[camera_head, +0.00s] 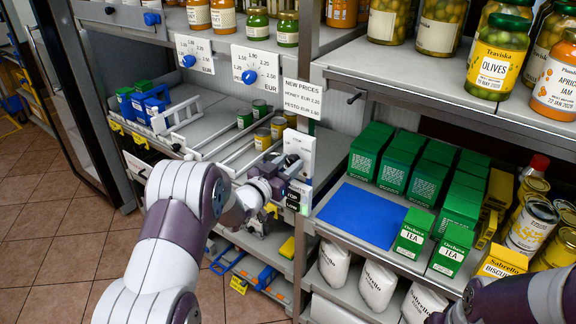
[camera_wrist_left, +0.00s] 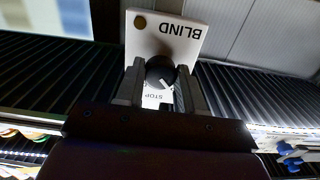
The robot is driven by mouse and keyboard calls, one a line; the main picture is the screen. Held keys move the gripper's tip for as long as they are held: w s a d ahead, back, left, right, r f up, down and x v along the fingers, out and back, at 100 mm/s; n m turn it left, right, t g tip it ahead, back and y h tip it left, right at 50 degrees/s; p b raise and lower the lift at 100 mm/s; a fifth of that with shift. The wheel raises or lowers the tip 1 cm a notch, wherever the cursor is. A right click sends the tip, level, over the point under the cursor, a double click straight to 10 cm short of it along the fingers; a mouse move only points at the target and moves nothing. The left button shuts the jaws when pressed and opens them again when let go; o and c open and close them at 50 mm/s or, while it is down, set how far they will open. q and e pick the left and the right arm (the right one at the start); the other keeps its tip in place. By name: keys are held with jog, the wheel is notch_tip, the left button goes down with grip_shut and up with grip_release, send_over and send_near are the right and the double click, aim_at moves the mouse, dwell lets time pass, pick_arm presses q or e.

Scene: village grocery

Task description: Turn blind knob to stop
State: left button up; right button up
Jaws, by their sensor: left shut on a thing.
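The blind knob (camera_wrist_left: 160,71) is round and black, on a white panel (camera_wrist_left: 190,48) marked BLIND and STOP, which appears upside down in the left wrist view. A white mark on the knob points towards the lower right, near the STOP word. My left gripper (camera_wrist_left: 158,88) has one finger on each side of the knob and is shut on it. In the head view the white panel (camera_head: 299,148) is on the shelf post, with my left gripper (camera_head: 287,178) against its lower part, hiding the knob. Only part of my right arm shows at the lower right; its gripper is out of view.
Green tea boxes (camera_head: 412,165) and a blue mat (camera_head: 362,214) are on the shelf right of the post. Jars (camera_head: 497,55) stand on the upper right shelf. Floor is clear at left.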

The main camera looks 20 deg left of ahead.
pick_arm(q)
jog(key=m+b, duration=0.6)
jog(key=b, duration=0.1)
jog(key=shift+f, duration=0.2)
jog(key=shift+r+m+b, duration=0.2)
jog(key=shift+m+b, duration=1.2)
jog(key=shift+b, duration=0.05)
jog(key=o, duration=1)
jog(key=shift+o, duration=0.2)
jog(key=shift+s, duration=0.1)
jog(key=v, duration=1.2)
jog(key=shift+s, duration=0.25)
